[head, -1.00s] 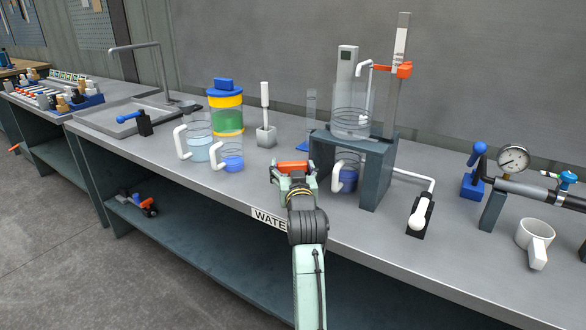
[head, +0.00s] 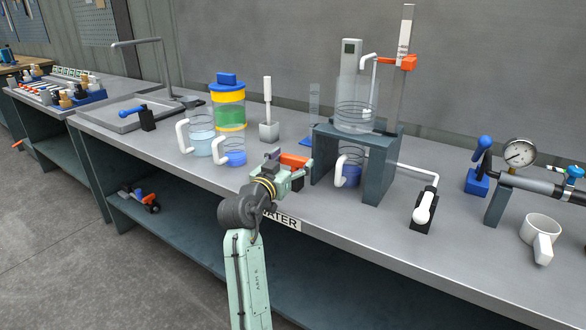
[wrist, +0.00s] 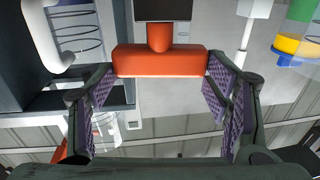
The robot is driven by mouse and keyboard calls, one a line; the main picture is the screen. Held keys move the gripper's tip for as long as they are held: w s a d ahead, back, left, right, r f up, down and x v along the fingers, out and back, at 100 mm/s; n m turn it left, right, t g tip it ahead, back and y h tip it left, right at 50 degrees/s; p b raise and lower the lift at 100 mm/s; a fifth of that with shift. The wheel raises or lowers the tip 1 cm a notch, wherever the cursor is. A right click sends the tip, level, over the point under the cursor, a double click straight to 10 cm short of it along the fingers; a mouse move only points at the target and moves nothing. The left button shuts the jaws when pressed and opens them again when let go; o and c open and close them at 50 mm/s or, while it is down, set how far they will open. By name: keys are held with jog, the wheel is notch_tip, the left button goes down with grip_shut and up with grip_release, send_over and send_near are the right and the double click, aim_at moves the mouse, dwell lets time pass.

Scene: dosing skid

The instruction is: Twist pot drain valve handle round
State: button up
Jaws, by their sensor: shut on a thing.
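The orange-red T-shaped handle (head: 294,161) is at the front of the bench, left of the dark pot stand (head: 378,165). In the wrist view the handle's bar (wrist: 160,62) lies crosswise, its stem running to a dark block (wrist: 163,10). My gripper (head: 290,170) is shut on the handle, with one finger against each end of the bar. The clear pot (head: 356,103) stands on top of the stand. A clear jug with blue contents (head: 349,170) is under the stand. My gripper partly hides the handle and what it is fixed to.
Two jugs (head: 200,137) (head: 234,152) and a yellow-and-green jar (head: 229,108) stand to the left. A lever on a black base (head: 424,208), a gauge (head: 519,153) and a white mug (head: 541,232) are to the right.

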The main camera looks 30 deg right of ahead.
jog(key=shift+w+a+f+m+g+h+b, duration=0.1)
jog(key=shift+w+a+m+g+h+b, duration=0.05)
jog(key=shift+m+g+h+b, duration=0.6)
jog(key=shift+g, duration=0.25)
jog(key=o, duration=1.1)
jog(key=shift+o, duration=0.2)
jog(key=v, duration=1.2)
